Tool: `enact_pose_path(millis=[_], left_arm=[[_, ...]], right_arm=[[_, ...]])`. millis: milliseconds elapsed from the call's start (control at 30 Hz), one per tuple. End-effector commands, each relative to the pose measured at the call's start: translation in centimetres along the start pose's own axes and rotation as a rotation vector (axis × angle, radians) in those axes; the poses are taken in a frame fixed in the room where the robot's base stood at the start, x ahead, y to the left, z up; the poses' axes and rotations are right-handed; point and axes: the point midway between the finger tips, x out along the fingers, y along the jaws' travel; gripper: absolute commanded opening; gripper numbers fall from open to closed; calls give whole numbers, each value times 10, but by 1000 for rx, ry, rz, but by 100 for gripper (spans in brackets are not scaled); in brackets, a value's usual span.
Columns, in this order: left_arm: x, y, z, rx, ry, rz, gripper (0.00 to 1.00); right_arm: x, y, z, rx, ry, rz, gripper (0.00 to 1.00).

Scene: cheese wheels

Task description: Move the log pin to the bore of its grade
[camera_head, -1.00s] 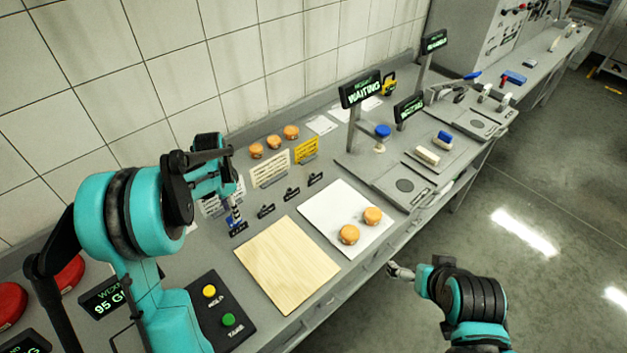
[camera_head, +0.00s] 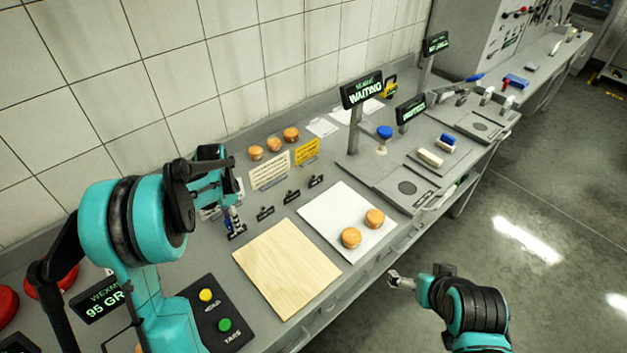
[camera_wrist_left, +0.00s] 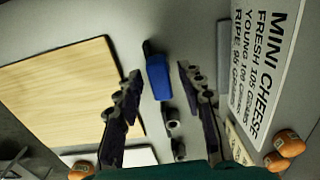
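The blue log pin (camera_wrist_left: 157,78) shows between the two fingers of my left gripper (camera_wrist_left: 158,82) in the left wrist view, with a gap on each side. A dark piece shows at its far end. In the head view, my left gripper (camera_head: 233,216) is over the near-left end of the row of small black bore blocks (camera_head: 266,213) and partly hides the pin there.
A wooden board (camera_head: 287,266) and a white board (camera_head: 345,229) with two cheese wheels (camera_head: 351,237) lie in front of the row. A white sign (camera_head: 269,171) and more cheeses (camera_head: 273,143) stand behind. A button panel (camera_head: 213,312) is at the near left.

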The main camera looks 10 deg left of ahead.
Motion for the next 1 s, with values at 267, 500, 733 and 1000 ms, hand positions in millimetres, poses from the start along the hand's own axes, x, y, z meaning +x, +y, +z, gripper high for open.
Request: enact_pose_path(millis=[267, 500, 733, 1000], left_arm=[[0, 0, 0, 0, 0, 0, 0], [-4, 0, 0, 0, 0, 0, 0], [-11, 0, 0, 0, 0, 0, 0], [-20, 0, 0, 0, 0, 0, 0]], right_arm=[[0, 0, 0, 0, 0, 0, 100], [-2, 0, -2, 0, 0, 0, 100], [-6, 0, -4, 0, 0, 0, 100], [-11, 0, -8, 0, 0, 0, 100]])
